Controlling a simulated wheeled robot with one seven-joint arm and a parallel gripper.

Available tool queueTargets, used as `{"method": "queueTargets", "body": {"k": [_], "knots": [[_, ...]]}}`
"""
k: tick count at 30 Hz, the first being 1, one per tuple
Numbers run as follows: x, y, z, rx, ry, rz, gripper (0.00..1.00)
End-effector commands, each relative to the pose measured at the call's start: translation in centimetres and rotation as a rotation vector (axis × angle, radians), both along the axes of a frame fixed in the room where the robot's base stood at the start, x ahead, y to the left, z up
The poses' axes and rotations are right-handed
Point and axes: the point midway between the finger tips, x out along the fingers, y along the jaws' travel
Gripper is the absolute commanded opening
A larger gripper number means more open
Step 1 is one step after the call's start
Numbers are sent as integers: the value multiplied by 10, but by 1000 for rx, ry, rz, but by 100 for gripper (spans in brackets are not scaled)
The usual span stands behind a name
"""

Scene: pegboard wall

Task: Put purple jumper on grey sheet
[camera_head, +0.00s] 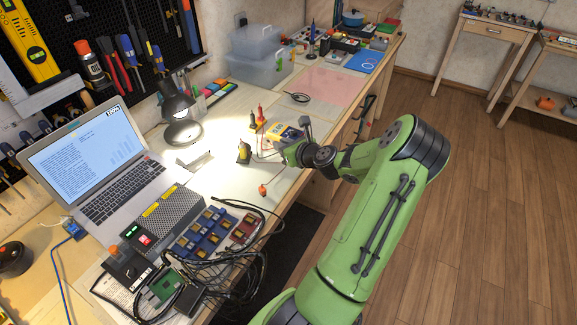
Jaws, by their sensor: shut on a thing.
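My green arm reaches in from the lower right, and my gripper (284,150) is over the workbench near its front edge. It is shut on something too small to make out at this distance. I cannot pick out a purple jumper; thin wires, some reddish, lie just left of the gripper. A small bent grey sheet (195,162) lies under the desk lamp, left of the gripper and apart from it; I cannot tell surely that it is the named sheet. A yellow-and-blue box (285,134) sits right behind the gripper.
A laptop (118,184), black lamp (184,128) and power supply (161,220) stand at left. Tangled black cables (228,268) fill the near end. Small yellow-black (244,153) and red (263,189) items lie near the gripper. A pink mat (328,87) lies farther back, mostly clear.

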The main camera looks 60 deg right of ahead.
Motion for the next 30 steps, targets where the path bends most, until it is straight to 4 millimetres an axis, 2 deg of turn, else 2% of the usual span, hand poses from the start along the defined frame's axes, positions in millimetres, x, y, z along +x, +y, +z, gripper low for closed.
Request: {"method": "queueTargets", "body": {"k": [1,3,8,12,23,24,28,30], "knots": [[0,0,-21,7,0,0,0],[0,0,-35,5,-1,0,0],[0,0,-54,3,-1,0,0],[0,0,-80,3,0,1,0],[0,1,-83,1,1,2,0],[0,1,-82,1,1,1,22],[0,1,-82,1,1,1,41],[0,1,-82,1,1,1,41]]}}
